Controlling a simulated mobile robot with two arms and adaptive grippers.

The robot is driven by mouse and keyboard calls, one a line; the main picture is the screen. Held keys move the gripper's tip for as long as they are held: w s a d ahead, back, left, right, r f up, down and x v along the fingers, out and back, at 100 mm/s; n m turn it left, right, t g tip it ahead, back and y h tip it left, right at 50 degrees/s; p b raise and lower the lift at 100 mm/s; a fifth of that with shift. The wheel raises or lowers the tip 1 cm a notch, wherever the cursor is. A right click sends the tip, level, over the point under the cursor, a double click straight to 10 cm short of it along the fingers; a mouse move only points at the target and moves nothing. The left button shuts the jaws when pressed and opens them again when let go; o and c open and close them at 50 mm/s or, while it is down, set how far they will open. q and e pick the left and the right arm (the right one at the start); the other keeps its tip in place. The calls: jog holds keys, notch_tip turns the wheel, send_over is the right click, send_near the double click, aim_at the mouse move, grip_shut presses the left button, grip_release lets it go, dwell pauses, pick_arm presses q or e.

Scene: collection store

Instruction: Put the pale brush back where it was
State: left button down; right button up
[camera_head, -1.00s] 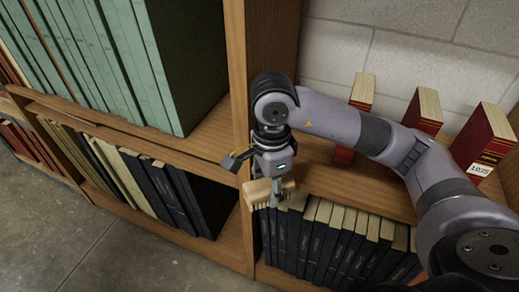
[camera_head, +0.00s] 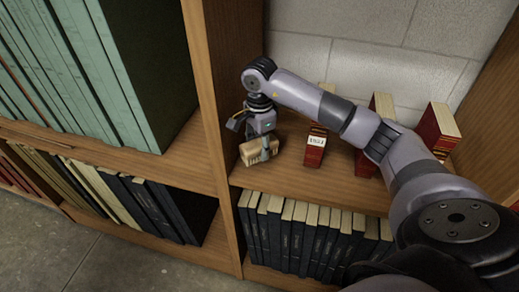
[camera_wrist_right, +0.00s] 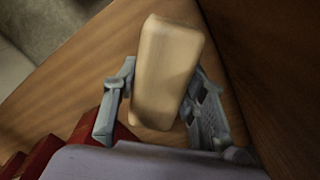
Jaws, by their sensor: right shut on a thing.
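The pale brush (camera_head: 254,152) is in my right gripper (camera_head: 262,142) over the left end of the middle shelf (camera_head: 300,182), beside the wooden upright. In the right wrist view the brush's pale wooden back (camera_wrist_right: 168,70) fills the space between the two fingers of the right gripper (camera_wrist_right: 163,100). The shelf board lies below it. The head view does not show clearly whether the brush touches the board. My left gripper is not in view.
Red books (camera_head: 316,146) stand on the same shelf, right of the brush; one has a white label. The upright (camera_head: 212,90) is close on the left. Dark books (camera_head: 310,235) fill the shelf below, and large green volumes (camera_head: 120,70) stand at left.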

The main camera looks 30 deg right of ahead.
aim_at(259, 154)
notch_tip(259, 154, down, 2)
jog(key=shift+s+f+p, duration=0.1)
jog(key=shift+p, duration=0.45)
jog(key=shift+f, duration=0.25)
jog(key=shift+f, duration=0.1)
jog(key=shift+f+b, duration=0.15)
jog(key=shift+b, duration=0.15)
jog(key=o, duration=1.1)
